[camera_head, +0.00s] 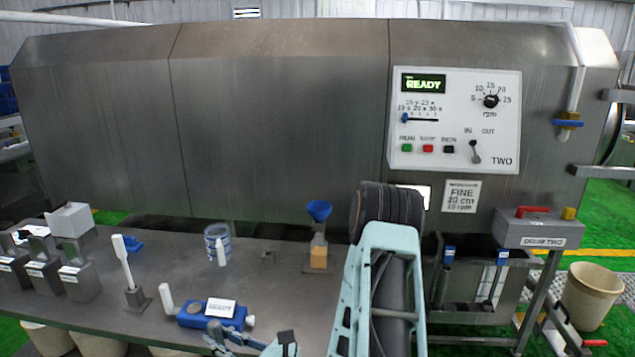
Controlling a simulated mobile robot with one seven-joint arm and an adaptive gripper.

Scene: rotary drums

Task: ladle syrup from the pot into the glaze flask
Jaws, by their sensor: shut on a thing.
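A white pot with blue bands (217,245) stands on the grey table, with a white upright piece at its front. A blue funnel (319,211) sits above a small flask (319,257) with amber content in a grey stand; I take this for the glaze flask. My gripper (225,336) is low at the front edge of the picture, partly cut off. It appears shut on a blue body with a white label (212,311), which has a white stub at its left; the contact is partly hidden. I cannot clearly make out a ladle. The syrup inside the pot is hidden.
A white paddle (125,262) stands in a grey holder at the left, near grey labelled boxes (78,280). The steel drum housing (280,120) with its control panel (455,120) walls off the back. My forearm covers the table's right part.

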